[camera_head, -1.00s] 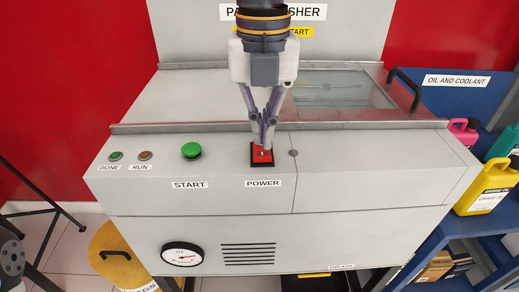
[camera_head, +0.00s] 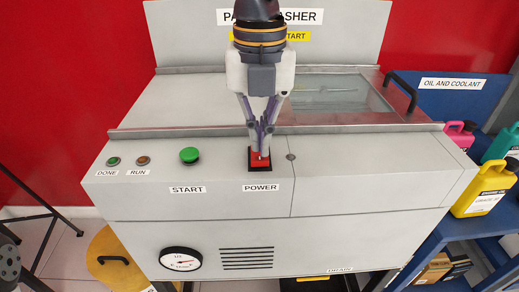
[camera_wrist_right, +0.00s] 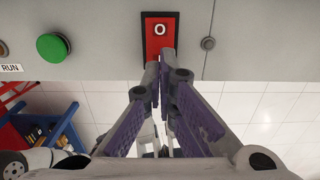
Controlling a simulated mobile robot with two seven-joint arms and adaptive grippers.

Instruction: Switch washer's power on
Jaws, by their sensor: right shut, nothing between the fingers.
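The parts washer (camera_head: 330,205) is a grey cabinet with a sloped front panel. Its red power switch (camera_head: 254,165) sits in a black frame above the POWER label. In the right wrist view the red switch (camera_wrist_right: 160,30) shows an "O" mark at its far end. My right gripper (camera_head: 261,155) is shut and empty, with its fingertips at the switch. In the right wrist view the fingertips (camera_wrist_right: 160,58) overlap the near part of the switch; I cannot tell whether they press it. A part at the left edge of the head view may be my left arm; the left gripper's fingers do not show.
A green START button (camera_head: 189,155) and the small DONE (camera_head: 113,161) and RUN (camera_head: 143,160) lamps lie left of the switch. A small round knob (camera_head: 291,157) is close on its right. A blue shelf with a yellow jug (camera_head: 484,190) stands at the right.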

